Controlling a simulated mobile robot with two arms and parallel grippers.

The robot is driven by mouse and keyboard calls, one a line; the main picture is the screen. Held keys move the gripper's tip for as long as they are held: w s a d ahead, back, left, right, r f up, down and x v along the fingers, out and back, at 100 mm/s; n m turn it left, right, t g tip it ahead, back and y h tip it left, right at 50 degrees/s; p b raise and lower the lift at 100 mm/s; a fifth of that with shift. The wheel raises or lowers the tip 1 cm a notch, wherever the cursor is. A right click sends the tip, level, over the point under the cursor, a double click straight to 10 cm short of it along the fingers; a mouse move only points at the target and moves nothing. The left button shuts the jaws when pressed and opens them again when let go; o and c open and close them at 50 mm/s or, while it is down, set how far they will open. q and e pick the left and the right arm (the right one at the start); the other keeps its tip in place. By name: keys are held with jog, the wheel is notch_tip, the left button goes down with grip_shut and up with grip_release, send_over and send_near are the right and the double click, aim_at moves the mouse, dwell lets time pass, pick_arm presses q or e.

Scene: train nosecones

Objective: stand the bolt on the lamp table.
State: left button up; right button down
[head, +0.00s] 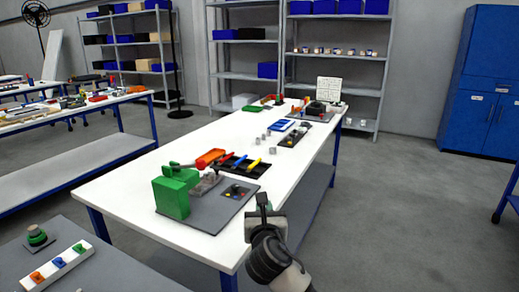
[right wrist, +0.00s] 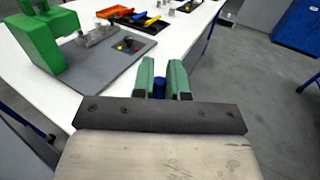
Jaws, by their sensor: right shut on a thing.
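I see no lamp that clearly marks out the lamp table. My left gripper is not in view.
A green machine (head: 171,196) on a grey plate (head: 222,214) stands at the white table's near end. Black trays (head: 247,170) lie behind it. A grey surface (head: 120,275) at lower left holds a coloured-button strip (head: 60,264) and a green knob (head: 37,236).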

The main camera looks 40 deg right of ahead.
jog(key=shift+w+d+f, duration=0.2)
jog(key=shift+w+f, duration=0.05)
jog(key=shift+w, duration=0.2)
jog(key=w+a+f, duration=0.1)
jog(key=w+f, duration=0.1)
jog(key=w, duration=0.1)
jog(key=w+a+f+b, duration=0.1)
jog(key=w+f, duration=0.1)
jog(key=w, duration=0.1)
jog(key=w+a+f, duration=0.2)
jog(key=w, duration=0.2)
jog(key=shift+f+b, duration=0.25)
jog(key=shift+b, duration=0.05)
jog(key=shift+f+b, duration=0.35)
jog(key=shift+f, duration=1.5)
jog(key=shift+f, duration=0.2)
jog(key=c, duration=1.1)
grip_release()
jog(key=shift+c, duration=0.2)
jog(key=shift+r, duration=0.1)
